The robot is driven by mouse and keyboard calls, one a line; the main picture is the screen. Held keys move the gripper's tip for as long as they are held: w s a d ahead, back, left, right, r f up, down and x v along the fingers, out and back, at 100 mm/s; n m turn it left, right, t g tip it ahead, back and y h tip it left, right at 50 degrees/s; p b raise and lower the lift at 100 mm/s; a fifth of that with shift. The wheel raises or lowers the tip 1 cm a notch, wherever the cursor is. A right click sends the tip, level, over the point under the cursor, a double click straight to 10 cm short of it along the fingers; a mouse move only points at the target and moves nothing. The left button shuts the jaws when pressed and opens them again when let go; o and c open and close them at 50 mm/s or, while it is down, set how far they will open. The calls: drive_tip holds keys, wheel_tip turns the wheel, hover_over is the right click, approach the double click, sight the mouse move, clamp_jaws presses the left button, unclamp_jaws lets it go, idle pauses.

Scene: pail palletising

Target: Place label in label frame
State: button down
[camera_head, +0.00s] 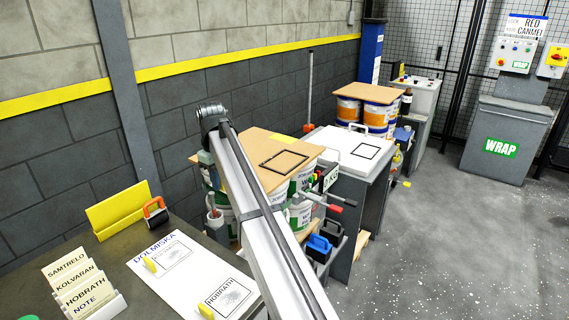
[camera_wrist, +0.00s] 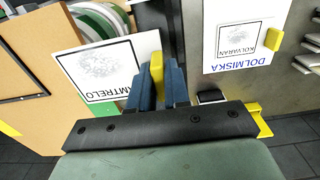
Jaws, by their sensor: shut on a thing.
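In the wrist view, the blue fingers of my gripper (camera_wrist: 157,82) are shut on the yellow tab (camera_wrist: 155,55) of a white label (camera_wrist: 97,70). The label bears a grey round print and lettering ending in "MTRELO"; the fingers cover part of it. In the head view my arm hides the label and most of the gripper. One black square frame (camera_head: 296,152) lies on the wooden board over the pails, and part of it shows in the wrist view (camera_wrist: 25,99). Another black frame (camera_head: 370,146) lies on the white top to its right.
A white DOLMISKA sheet (camera_head: 175,247) holds labels with yellow tabs, KOLVARAN and HOBRATH. A card rack (camera_head: 85,285) and yellow stand (camera_head: 118,210) share that table. Red-tipped handles (camera_head: 330,203) jut out before the pail stack. The floor at right is open.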

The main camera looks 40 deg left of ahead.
wheel_tip(320, 180, up, 6)
hover_over(276, 168)
wheel_tip(276, 168, down, 10)
drive_tip(key=shift+r, duration=0.15)
drive_tip(key=shift+s, duration=0.1)
drive_tip(key=c, duration=1.5)
unclamp_jaws()
drive_tip(key=o, duration=0.4)
wheel_tip(276, 168, up, 12)
